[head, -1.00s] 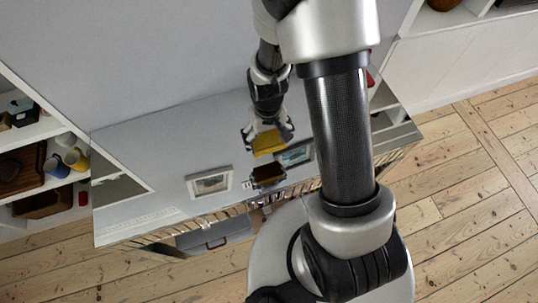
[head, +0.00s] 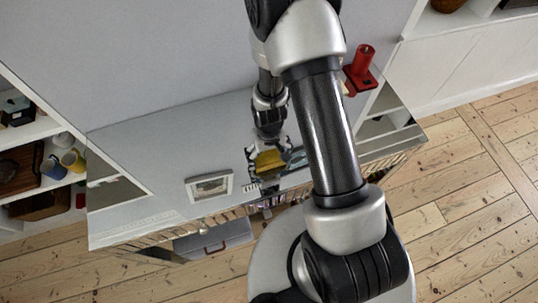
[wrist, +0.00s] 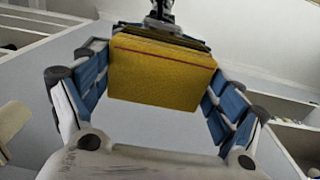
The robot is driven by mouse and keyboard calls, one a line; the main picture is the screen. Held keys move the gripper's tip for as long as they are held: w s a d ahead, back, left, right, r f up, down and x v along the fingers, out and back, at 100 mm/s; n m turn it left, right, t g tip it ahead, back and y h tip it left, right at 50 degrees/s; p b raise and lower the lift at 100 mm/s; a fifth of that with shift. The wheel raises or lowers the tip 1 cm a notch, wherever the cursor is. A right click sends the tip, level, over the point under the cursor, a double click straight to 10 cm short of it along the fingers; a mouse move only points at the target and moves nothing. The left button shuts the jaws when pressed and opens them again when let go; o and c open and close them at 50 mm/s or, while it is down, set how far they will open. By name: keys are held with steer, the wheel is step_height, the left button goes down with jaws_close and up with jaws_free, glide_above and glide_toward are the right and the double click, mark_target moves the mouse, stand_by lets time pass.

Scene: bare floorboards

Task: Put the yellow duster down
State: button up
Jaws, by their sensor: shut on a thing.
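The yellow duster (head: 268,161) is between the fingers of my gripper (head: 268,150), low over the shiny grey top (head: 150,150), towards its front edge. In the wrist view the duster (wrist: 162,75) is a yellow block with a thin red line and a dark layer at its far side. The blue-padded fingers of my gripper (wrist: 160,90) are shut on its two sides. A dark reflection lies close under the duster; I cannot tell whether the duster touches the top.
A framed picture (head: 209,186) lies left of the duster. A second frame (head: 297,157) is partly hidden right of it. A red object (head: 361,68) stands behind my arm. Mugs (head: 73,160) sit on the left shelf. The left part of the top is largely clear.

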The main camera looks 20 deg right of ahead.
steer(key=shift+f, duration=0.15)
steer(key=o, duration=0.8)
steer(key=shift+c, duration=0.2)
step_height(320, 180, up, 12)
steer(key=p, duration=0.4)
step_height(320, 180, up, 8)
steer(key=t, duration=0.1)
glide_above(269, 156)
steer(key=s+r+t, duration=0.1)
steer(key=s+r, duration=0.3)
steer(key=r, duration=0.7)
steer(key=s+r+t, duration=0.2)
steer(key=s+r, duration=0.8)
steer(key=s, duration=0.1)
steer(key=shift+r+t, duration=0.15)
steer(key=shift+t, duration=0.15)
